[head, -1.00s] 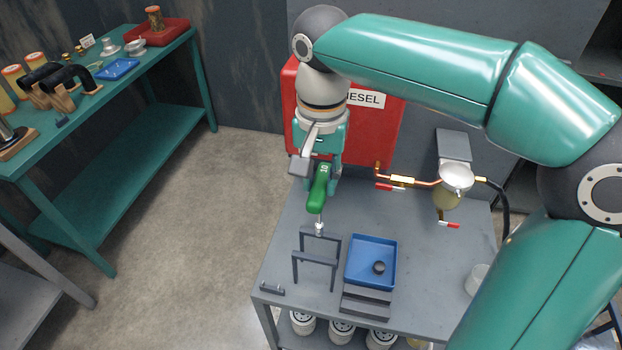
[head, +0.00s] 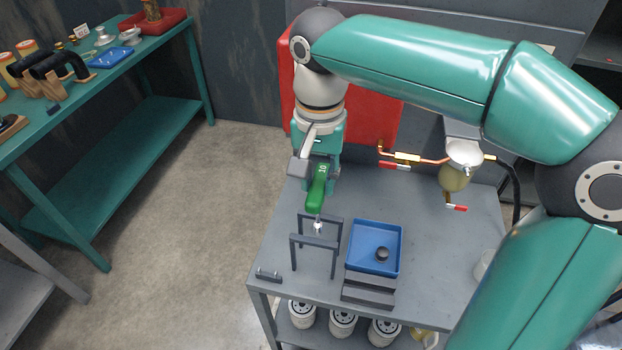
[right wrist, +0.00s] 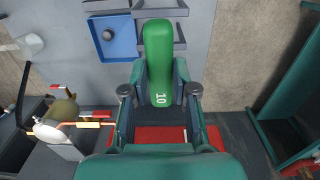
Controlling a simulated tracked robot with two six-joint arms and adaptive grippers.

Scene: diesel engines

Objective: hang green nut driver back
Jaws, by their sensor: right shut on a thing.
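The green nut driver (head: 317,188) is held in my right gripper (head: 316,172), which is shut on its handle. Its metal shaft and socket point down toward a dark grey two-bar rack (head: 315,240) on the grey table. The socket end appears close to the rack's far bar; I cannot tell whether it touches. In the right wrist view the green handle (right wrist: 158,60), marked 10, lies between the fingers of my right gripper (right wrist: 160,95), with the rack (right wrist: 160,8) partly hidden behind it. My left gripper is not in view.
A blue tray (head: 362,268) with a dark round part (head: 382,254) stands right of the rack. Behind are a red tank (head: 372,125), copper piping (head: 425,160) and a filter bowl (head: 454,178). A small dark block (head: 268,274) lies at the table's front left corner.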

